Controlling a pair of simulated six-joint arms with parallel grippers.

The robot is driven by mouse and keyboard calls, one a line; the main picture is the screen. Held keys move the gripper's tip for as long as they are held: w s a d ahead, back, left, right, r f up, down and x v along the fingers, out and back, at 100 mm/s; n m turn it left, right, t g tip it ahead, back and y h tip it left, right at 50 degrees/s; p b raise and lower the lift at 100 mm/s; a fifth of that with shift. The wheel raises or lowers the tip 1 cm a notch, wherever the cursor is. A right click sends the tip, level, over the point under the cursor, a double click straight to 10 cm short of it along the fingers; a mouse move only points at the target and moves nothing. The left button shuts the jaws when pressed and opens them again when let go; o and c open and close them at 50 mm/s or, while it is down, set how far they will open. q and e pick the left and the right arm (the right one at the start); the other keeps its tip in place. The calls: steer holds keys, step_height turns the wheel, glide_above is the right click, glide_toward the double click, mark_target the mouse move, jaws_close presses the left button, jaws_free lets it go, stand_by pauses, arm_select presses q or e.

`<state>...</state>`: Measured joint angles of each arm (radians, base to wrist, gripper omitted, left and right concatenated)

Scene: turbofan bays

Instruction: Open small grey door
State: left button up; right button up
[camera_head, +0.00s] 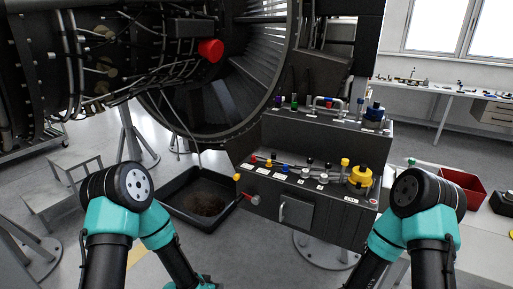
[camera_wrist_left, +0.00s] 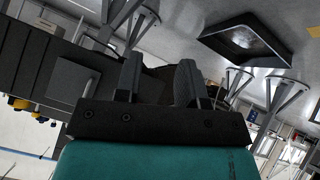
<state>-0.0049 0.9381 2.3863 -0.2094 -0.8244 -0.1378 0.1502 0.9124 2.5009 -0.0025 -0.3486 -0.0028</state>
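The small grey door (camera_head: 294,212) is on the front face of the dark control box, low and left of its middle. It looks shut and has a pale upright handle (camera_head: 283,211) at its left side. In the left wrist view a square grey panel that looks like this door (camera_wrist_left: 68,80) shows at the left, tilted. My left gripper (camera_wrist_left: 159,72) is open and empty, its two fingers apart, and it does not touch the door. In the head view both my arms bend down out of the picture. My right gripper is in neither view.
The control box (camera_head: 335,222) carries several coloured knobs and valves, with a red-handled valve (camera_head: 251,199) sticking out left of the door. A black drip tray (camera_head: 172,197) lies on the floor to the left. The turbofan engine (camera_head: 215,100) hangs behind. A red bin (camera_head: 465,188) stands at the right.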

arm_select(q)
steer(key=s+a+f+n+g, duration=0.2)
steer(key=s+a+g, duration=0.1)
steer(key=s, duration=0.5)
steer(key=s+a+f+n+g+y, duration=0.1)
steer(key=s+a+f+n+g, duration=0.1)
steer(key=s, duration=0.5)
steer(key=shift+s+a+f+g+y, duration=0.3)
steer(key=shift+s+a+g, duration=0.1)
steer(key=shift+a+g, duration=0.5)
steer(key=shift+a, duration=0.1)
steer(key=w+d+r+m+t+h, duration=0.1)
steer(key=w+d+r+m+t, duration=0.15)
steer(key=w+d+r, duration=0.4)
steer(key=w+d+r+m+t+h, duration=0.1)
steer(key=w+d+m+t+h, duration=0.2)
steer(key=w, duration=0.6)
steer(key=w+d+r+m+t, duration=0.1)
steer(key=w+d+r+t, duration=0.35)
steer(key=w, duration=0.25)
steer(key=w+d+r+m+t+h, duration=0.3)
steer(key=d+r, duration=0.3)
steer(key=r, duration=0.1)
steer(key=shift+w+d+r+h, duration=0.25)
steer(key=shift+r+h, duration=0.1)
steer(key=shift+h, duration=0.05)
steer(key=shift+w, duration=0.1)
